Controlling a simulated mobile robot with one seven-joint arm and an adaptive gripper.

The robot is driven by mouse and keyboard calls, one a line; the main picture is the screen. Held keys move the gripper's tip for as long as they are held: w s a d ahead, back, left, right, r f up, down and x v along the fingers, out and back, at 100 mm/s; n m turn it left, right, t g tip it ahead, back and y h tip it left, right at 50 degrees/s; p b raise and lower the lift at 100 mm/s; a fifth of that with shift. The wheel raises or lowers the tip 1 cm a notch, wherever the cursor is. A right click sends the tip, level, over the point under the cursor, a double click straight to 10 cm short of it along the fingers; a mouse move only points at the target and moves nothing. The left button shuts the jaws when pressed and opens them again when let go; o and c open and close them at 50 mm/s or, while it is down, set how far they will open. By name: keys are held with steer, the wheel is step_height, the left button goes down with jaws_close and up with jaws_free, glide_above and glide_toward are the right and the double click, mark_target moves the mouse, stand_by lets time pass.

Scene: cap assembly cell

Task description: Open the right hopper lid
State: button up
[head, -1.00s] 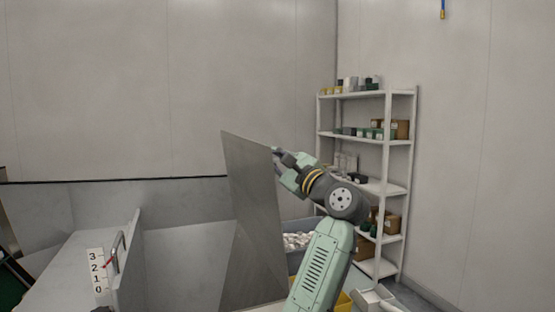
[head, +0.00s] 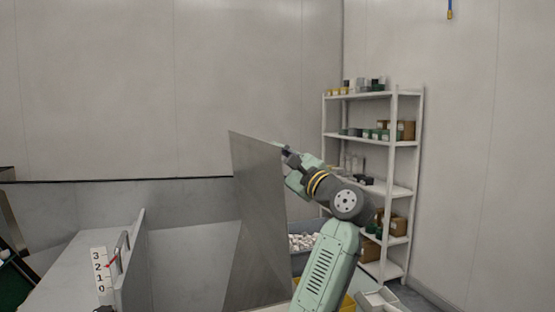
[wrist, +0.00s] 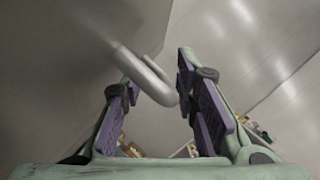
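A flat grey metal panel (head: 257,215), which looks like the right hopper lid, stands steeply raised in the middle of the head view. My gripper (head: 286,154) is at its upper right edge. In the wrist view my gripper (wrist: 160,88) has its two purple-padded fingers apart.
At the left is a grey housing with a 0-to-3 scale (head: 99,270) and an upright plate with a handle (head: 120,247). A grey bin of white parts (head: 302,242) sits behind my arm. A white shelf rack (head: 397,190) stands at the back right.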

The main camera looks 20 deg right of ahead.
steer(key=v, duration=1.2)
stand_by(0.5)
